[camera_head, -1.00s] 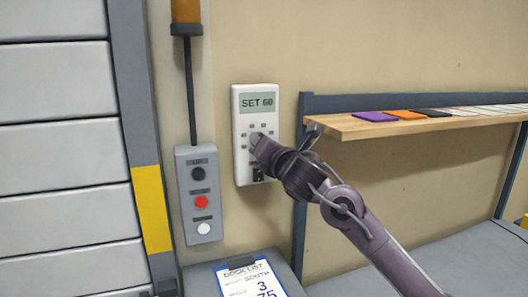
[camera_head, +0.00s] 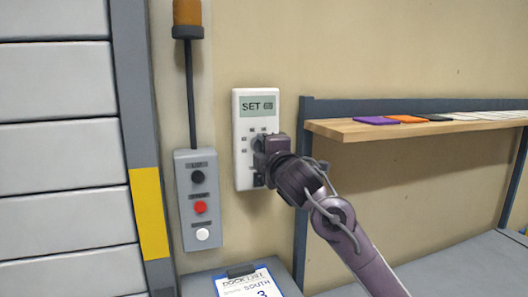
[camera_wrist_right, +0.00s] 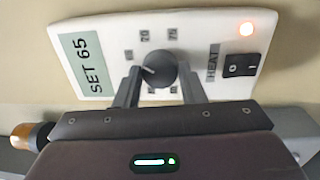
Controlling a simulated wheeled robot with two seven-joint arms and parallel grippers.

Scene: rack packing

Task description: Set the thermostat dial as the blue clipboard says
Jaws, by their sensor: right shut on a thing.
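The white thermostat (camera_head: 243,165) hangs on the wall, with its display, dial and labelled marks. In the right wrist view its display (camera_wrist_right: 86,66) reads SET 65. My right gripper (camera_head: 259,143) is at the dial, its two fingers on either side of the dark round dial (camera_wrist_right: 157,70), shut on it. A white pointer line shows on the dial. In the head view the gripper hides most of the dial. The blue clipboard (camera_head: 218,285) lies at the bottom edge; its sheet shows DOCK LIST, SOUTH and a 3, and is cut off below. My left gripper is not in view.
A grey button box (camera_head: 184,212) with black, red and white buttons is left of the thermostat. A wooden shelf (camera_head: 350,130) with coloured flat pieces juts out at the right. A HEAT switch (camera_wrist_right: 241,66) and a lit orange lamp (camera_wrist_right: 246,29) are near the fingers.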

